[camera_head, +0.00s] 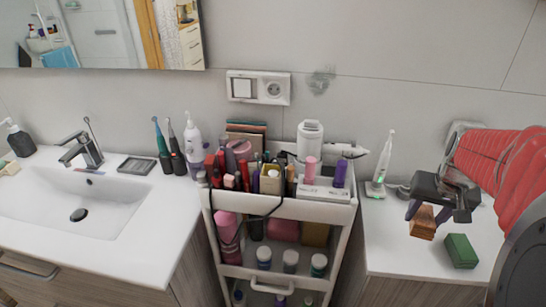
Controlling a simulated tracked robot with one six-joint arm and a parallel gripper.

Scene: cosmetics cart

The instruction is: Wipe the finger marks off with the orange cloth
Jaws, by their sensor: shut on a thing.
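Grey finger marks (321,80) show as a smudge on the tiled wall, just right of the socket plate. My gripper (438,211) is at the right, low over the white counter, with its fingers pointing down. It is shut on a small orange-brown block-like piece, which I take to be the folded orange cloth (423,223). The fingers partly hide the cloth. I cannot tell whether its underside touches the counter. The gripper is well below and to the right of the marks.
A green block (461,250) lies on the right counter (390,245) beside the cloth. A white electric toothbrush (383,165) stands left of the gripper. A crowded white cart (283,207) stands below the marks. A socket plate (258,88) is beside them. The wall above the right counter is bare.

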